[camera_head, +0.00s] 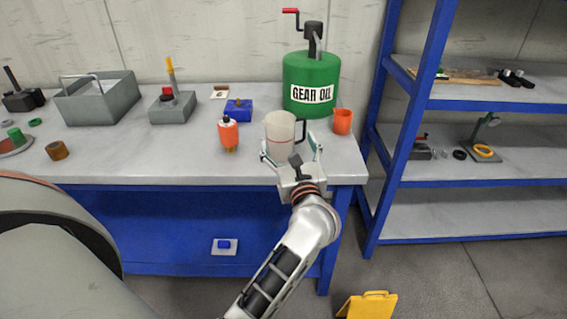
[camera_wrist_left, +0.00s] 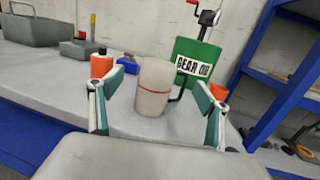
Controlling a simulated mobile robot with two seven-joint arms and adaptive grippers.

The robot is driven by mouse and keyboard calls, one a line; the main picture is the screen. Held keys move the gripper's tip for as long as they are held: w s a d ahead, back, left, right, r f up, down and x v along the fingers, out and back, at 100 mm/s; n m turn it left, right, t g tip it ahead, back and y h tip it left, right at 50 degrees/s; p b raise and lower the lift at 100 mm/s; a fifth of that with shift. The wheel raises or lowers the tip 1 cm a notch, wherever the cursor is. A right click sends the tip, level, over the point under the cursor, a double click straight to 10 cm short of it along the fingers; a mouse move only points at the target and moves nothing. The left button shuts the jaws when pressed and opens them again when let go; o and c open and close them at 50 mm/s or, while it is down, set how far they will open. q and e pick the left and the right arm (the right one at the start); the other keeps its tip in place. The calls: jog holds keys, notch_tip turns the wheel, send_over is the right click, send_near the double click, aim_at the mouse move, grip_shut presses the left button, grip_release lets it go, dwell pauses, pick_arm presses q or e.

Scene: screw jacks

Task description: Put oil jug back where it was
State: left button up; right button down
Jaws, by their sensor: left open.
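The oil jug (camera_head: 281,131), a translucent beige jug with a dark handle on its right side, stands upright on the grey workbench (camera_head: 190,165) near its front right part. It also shows in the left wrist view (camera_wrist_left: 153,88) with a red line around it. My left gripper (camera_head: 291,155) is open, with its fingers spread at the front of the jug, one toward each side. In the left wrist view my gripper (camera_wrist_left: 157,98) has a gap between each finger and the jug. My right gripper is in neither view.
A green gear oil drum (camera_head: 311,75) with a hand pump stands behind the jug. An orange cup (camera_head: 343,121) is close on its right, an orange bottle (camera_head: 228,134) on its left. A blue shelf rack (camera_head: 413,95) stands right of the bench.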

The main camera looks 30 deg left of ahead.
pick_arm(q)
jog(key=s+d+f+m+t+h, duration=0.25)
jog(key=d+f+m+h, duration=0.25)
jog(key=m, duration=0.7)
jog(key=s+d+f+m+t+h, duration=0.1)
jog(key=s+d+f+m+h, duration=0.4)
jog(key=m, duration=0.7)
jog(key=s+d+f+m+t+h, duration=0.2)
jog(key=s+d+f+m+h, duration=0.25)
jog(key=m, duration=0.75)
jog(key=s+a+f+m+g, duration=0.1)
jog(key=s+f+m+g, duration=0.3)
jog(key=f, duration=0.7)
jog(key=s+f+m+g, duration=0.4)
jog(key=s+f+m, duration=0.5)
jog(key=s+f, duration=0.1)
jog(key=shift+a+f+g+h, duration=0.35)
jog(key=shift+a+f+h, duration=0.05)
jog(key=shift+f+h, duration=0.1)
jog(key=shift+d+r+p, duration=0.15)
jog(key=shift+r+p, duration=0.3)
jog(key=shift+p, duration=0.15)
